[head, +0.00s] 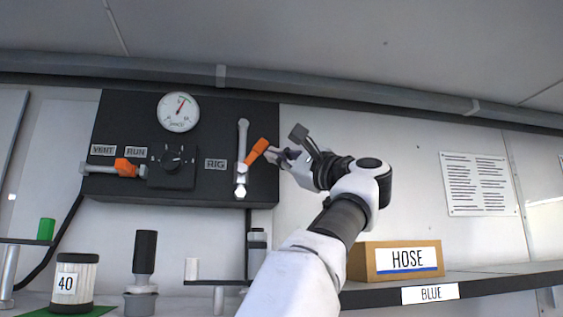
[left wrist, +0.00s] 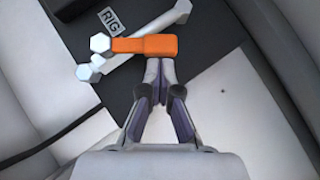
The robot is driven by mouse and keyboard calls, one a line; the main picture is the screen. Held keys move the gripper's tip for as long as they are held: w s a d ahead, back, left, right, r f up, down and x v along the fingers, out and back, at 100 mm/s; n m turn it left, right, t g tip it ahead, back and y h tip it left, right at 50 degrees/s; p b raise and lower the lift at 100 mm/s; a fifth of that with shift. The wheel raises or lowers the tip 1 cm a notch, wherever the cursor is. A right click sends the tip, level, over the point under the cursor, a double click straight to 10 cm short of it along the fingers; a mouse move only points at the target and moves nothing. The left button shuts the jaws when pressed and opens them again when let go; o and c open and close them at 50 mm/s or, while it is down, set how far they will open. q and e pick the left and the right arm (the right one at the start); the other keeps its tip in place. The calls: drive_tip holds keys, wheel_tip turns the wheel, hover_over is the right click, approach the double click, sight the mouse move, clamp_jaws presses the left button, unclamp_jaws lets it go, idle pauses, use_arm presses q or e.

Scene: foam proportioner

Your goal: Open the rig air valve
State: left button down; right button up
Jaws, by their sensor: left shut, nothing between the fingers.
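The rig air valve's orange handle (head: 256,151) sits on a vertical grey pipe beside the RIG label (head: 215,164) on the black panel. The handle slants up to the right, at an angle to the pipe. In the left wrist view the orange handle (left wrist: 146,45) lies just ahead of the fingertips. My left gripper (head: 275,156) is shut and empty, its tips at or very near the handle's free end; I cannot tell whether they touch. In the left wrist view the left gripper (left wrist: 158,68) has its fingertips together. My right gripper is not in view.
A gauge (head: 178,112), a black knob (head: 172,160) and another orange handle (head: 126,168) are on the panel (head: 262,120). Below stand a container marked 40 (head: 75,280) and a black-topped cylinder (head: 145,252). A HOSE box (head: 372,262) sits on the right shelf (head: 500,285).

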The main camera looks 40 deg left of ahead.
sight(262, 139)
use_arm(q)
drive_tip(key=shift+s+a+r, duration=0.2)
drive_tip(key=shift+s+r, duration=0.1)
drive_tip(key=shift+r, duration=0.2)
drive_tip(key=shift+s+a+r, duration=0.2)
drive_tip(key=shift+s+r, duration=0.05)
drive_tip(key=shift+r, duration=0.25)
drive_tip(key=shift+s+a+r+p, duration=0.3)
drive_tip(key=shift+s+a+r, duration=0.15)
drive_tip(key=shift+s+r, duration=0.2)
drive_tip(key=shift+s, duration=0.15)
